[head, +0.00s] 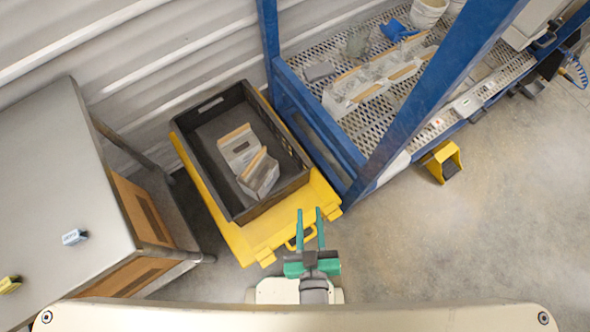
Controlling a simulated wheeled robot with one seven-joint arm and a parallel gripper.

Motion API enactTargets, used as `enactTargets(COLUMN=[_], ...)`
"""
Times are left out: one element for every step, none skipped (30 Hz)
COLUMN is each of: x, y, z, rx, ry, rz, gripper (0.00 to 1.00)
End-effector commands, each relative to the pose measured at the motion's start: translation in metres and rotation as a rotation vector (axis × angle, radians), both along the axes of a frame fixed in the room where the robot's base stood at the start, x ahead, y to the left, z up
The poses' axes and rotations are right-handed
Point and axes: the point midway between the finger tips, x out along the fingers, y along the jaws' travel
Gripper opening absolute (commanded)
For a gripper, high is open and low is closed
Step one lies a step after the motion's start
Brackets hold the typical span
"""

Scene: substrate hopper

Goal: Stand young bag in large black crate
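The large black crate (187,152) sits on a yellow platform near the middle of the head view. Two whitish bags with tan tops, one farther back (236,150) and one nearer (262,178), are inside it, close together. The nearer one looks turned and tilted against the other. I cannot tell whether either is the young bag. My gripper (309,214) has two green fingers, spread apart with nothing between them. It is just in front of the crate, over or near the platform's front edge, apart from the bags.
The yellow platform (243,243) extends around the crate. A blue-framed rack with a mesh shelf (318,100) stands at the right, holding more bags in a row (372,88) and small items. A grey table (55,170) stands left.

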Motion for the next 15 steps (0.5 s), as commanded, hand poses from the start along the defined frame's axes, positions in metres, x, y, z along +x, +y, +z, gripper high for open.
enactTargets(x=[-0.017, -0.024, -0.032, -0.037, -0.041, -0.046, -0.048, -0.05, -0.052, -0.053, -0.054, -0.055, -0.055, -0.055, -0.054], y=[0.008, 0.014, 0.019, 0.023, 0.026, 0.03, 0.032, 0.034, 0.036, 0.037, 0.037, 0.038, 0.038, 0.038, 0.038], z=[0.008, 0.013, 0.02, 0.025, 0.029, 0.034, 0.038, 0.04, 0.043, 0.045, 0.046, 0.047, 0.047, 0.047, 0.047], rx=[0.036, 0.057, 0.082, 0.097, 0.112, 0.13, 0.14, 0.148, 0.157, 0.16, 0.163, 0.166, 0.166, 0.166, 0.166], ry=[-0.007, -0.016, -0.027, -0.036, -0.043, -0.052, -0.059, -0.063, -0.068, -0.072, -0.074, -0.076, -0.076, -0.077, -0.077], rz=[-0.015, -0.022, -0.032, -0.041, -0.047, -0.058, -0.064, -0.069, -0.074, -0.076, -0.079, -0.08, -0.08, -0.08, -0.08], gripper=[0.28, 0.28, 0.28, 0.28, 0.28, 0.28, 0.28, 0.28, 0.28, 0.28, 0.28, 0.28, 0.28, 0.28, 0.28])
